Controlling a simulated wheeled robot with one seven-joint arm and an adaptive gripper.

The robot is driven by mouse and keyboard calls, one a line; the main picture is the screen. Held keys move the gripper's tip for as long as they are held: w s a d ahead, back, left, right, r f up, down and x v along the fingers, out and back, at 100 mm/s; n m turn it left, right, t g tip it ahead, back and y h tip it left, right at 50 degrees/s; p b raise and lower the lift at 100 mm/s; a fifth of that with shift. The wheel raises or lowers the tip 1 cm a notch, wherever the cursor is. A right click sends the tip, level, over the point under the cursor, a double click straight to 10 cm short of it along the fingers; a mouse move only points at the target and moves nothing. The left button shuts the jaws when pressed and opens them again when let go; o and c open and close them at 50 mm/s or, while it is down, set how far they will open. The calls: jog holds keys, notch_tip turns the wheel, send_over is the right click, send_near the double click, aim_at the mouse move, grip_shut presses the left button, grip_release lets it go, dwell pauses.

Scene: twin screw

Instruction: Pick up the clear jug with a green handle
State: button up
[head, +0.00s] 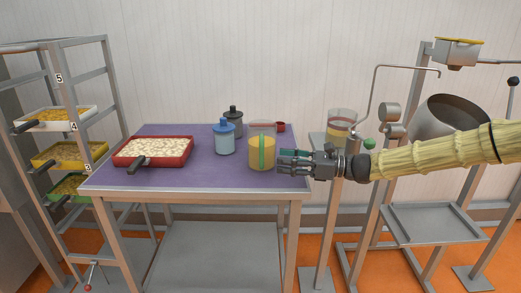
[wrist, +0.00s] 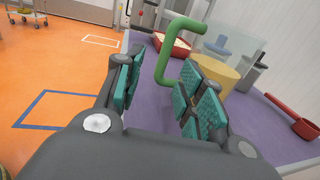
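The clear jug (head: 256,158) with yellow contents stands upright on the purple table top, near its right front. Its green handle (head: 262,153) faces me. The jug also shows in the wrist view (wrist: 235,58), with the green handle (wrist: 188,50) ahead of the fingers. My gripper (head: 281,162) is just right of the jug, level with its lower part. In the wrist view my gripper (wrist: 162,90) is open, its teal pads well apart. The handle's lower end shows near the right-hand pads; I cannot tell whether they touch. Nothing is held.
A shelf rack (head: 108,90) stands left, and a metal drum machine (head: 450,120) right.

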aim_at(261, 164)
jog(key=shift+w+a+f, duration=0.1)
jog(key=shift+w+a, duration=0.25)
jog(key=shift+a, duration=0.9)
jog(key=shift+w+a, duration=0.4)
jog(key=shift+a, duration=0.9)
jog(key=shift+w+a+f, duration=0.1)
jog(key=shift+w+a, duration=0.25)
jog(key=shift+a, duration=0.9)
grip_shut()
jog(key=shift+r, duration=0.15)
